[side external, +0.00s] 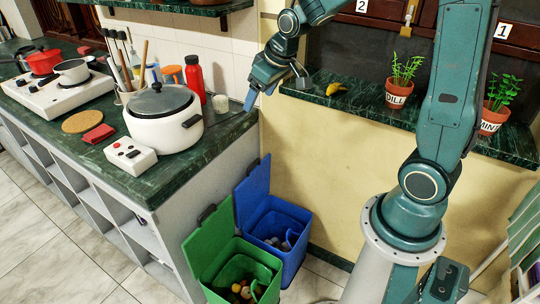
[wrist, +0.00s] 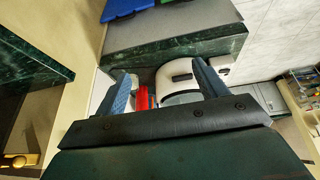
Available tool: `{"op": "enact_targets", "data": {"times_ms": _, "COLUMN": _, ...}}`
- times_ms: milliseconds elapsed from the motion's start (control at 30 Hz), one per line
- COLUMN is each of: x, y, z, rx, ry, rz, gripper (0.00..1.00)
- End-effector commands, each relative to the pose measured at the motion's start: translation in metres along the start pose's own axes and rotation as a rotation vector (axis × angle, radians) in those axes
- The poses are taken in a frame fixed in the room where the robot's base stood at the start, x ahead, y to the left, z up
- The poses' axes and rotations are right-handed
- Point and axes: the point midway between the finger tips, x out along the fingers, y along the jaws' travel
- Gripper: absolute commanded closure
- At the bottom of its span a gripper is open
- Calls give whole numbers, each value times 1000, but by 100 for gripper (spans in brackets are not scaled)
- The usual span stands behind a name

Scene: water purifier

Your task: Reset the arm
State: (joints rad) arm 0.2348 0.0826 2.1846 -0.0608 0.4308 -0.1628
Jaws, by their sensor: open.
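My gripper (side external: 262,92) hangs in the air in front of the wall, between the right end of the counter and the window ledge. Its blue fingers point down. In the wrist view my gripper (wrist: 162,76) has its two fingers spread apart with nothing held between them. The white pot (wrist: 190,73) and the red bottle (wrist: 143,98) show beyond the fingers, apart from them.
A white cooker (side external: 165,130), a red bottle (side external: 195,80) and a clear glass (side external: 220,103) stand on the counter (side external: 140,185). Potted herbs (side external: 398,92) and a yellow item (side external: 335,88) are on the ledge (side external: 355,112). Green (side external: 215,250) and blue (side external: 262,205) bins stand open below.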

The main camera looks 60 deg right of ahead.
Motion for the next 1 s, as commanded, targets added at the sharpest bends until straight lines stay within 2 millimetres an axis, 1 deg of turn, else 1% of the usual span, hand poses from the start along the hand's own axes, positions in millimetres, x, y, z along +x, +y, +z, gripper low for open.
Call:
{"op": "enact_targets", "data": {"times_ms": 33, "x": -13, "y": -6, "z": 4, "rx": -4, "ry": 7, "rz": -1, "gripper": 28}}
{"op": "enact_targets", "data": {"times_ms": 200, "x": -50, "y": -21, "z": 21, "rx": -11, "ry": 14, "rz": -5, "gripper": 28}}
{"op": "enact_targets", "data": {"times_ms": 367, "x": -81, "y": -34, "z": 42, "rx": -16, "ry": 21, "rz": -11, "gripper": 28}}
{"op": "enact_targets", "data": {"times_ms": 500, "x": -105, "y": -44, "z": 63, "rx": -19, "ry": 28, "rz": -17, "gripper": 28}}
{"op": "enact_targets", "data": {"times_ms": 800, "x": -146, "y": -60, "z": 114, "rx": -24, "ry": 41, "rz": -30, "gripper": 28}}
{"op": "enact_targets", "data": {"times_ms": 1000, "x": -163, "y": -66, "z": 146, "rx": -25, "ry": 47, "rz": -41, "gripper": 28}}
